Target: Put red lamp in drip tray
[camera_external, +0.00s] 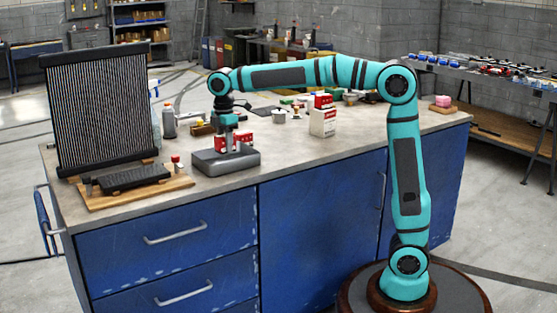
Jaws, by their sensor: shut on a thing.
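My gripper (230,136) points down over the left part of the bench and is shut on a small red thing, which I take to be the red lamp (244,139). The lamp shows as red patches with white parts around the fingers, and the fingers partly hide it. Directly below is a grey, round-cornered tray-like thing (225,164), which looks like the drip tray. The lamp is at or just above its top; I cannot tell whether they touch.
A red and white carton (322,120) stands at right. The front bench top is clear.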

